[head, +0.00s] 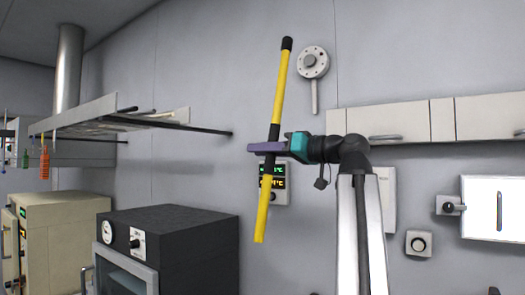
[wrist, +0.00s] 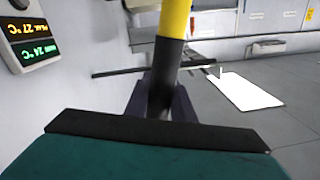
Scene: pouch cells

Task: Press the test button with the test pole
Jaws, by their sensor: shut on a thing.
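The test pole (head: 279,100) is yellow with a black middle and a black upper tip. My gripper (head: 268,147) is shut on its black middle part and holds it nearly upright, the top leaning a little right. In the wrist view the pole (wrist: 175,18) rises from between the dark fingers (wrist: 163,105). A round grey wall device (head: 313,62) with a small centre and a stem below is just right of the pole's tip; a gap shows between them in the picture. I cannot tell for certain whether the test button is on it.
A wall display (head: 280,183) hangs behind the pole's lower half and also shows in the wrist view (wrist: 28,38). A shelf (head: 120,118) and a black oven (head: 170,235) are left. Wall cabinets (head: 400,122) and a round-knobbed wall box (head: 418,243) are right.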

